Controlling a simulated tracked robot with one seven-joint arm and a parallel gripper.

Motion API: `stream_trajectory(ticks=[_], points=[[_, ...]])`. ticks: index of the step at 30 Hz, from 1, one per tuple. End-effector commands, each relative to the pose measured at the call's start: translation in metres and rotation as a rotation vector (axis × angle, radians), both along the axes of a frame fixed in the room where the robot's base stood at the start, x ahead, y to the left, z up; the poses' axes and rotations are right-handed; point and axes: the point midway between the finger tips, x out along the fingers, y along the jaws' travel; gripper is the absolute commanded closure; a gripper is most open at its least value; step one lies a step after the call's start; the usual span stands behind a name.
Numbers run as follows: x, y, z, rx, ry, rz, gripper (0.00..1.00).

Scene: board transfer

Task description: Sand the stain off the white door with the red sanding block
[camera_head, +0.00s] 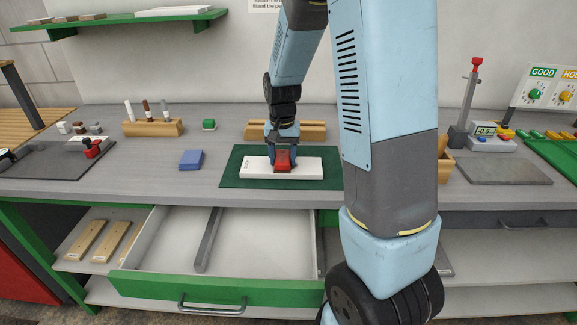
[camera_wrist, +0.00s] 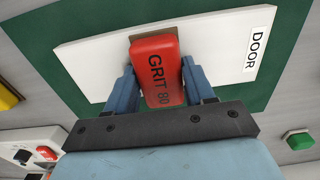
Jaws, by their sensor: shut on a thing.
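The white door (camera_head: 310,168) is a flat white panel lying on a green mat (camera_head: 232,180) on the bench; its "DOOR" label shows in the wrist view (camera_wrist: 256,50). The red sanding block (camera_head: 282,162), marked "GRIT 80" in the wrist view (camera_wrist: 158,72), is between the fingers of my gripper (camera_head: 283,157). My gripper is shut on it, over the middle of the door. A brownish edge (camera_wrist: 140,38) shows just beyond the block; I cannot tell whether it is stain or the block's underside. Contact between block and door is hard to judge.
A blue block (camera_head: 191,159) and a green block (camera_head: 209,124) sit left of the mat. Wooden holders (camera_head: 153,127) stand behind. An open drawer (camera_head: 225,240) juts out below the bench front. A gauge device (camera_head: 490,135) stands at right.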

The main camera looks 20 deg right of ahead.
Motion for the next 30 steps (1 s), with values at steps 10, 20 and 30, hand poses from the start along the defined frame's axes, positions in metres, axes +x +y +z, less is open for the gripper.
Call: stream_trajectory(ticks=[10,20,30], points=[[-0.006,-0.012,-0.002,-0.001,0.005,-0.003,0.71],[-0.012,-0.025,-0.001,-0.002,0.006,-0.004,0.71],[-0.015,-0.035,0.002,-0.001,0.004,-0.004,0.71]])
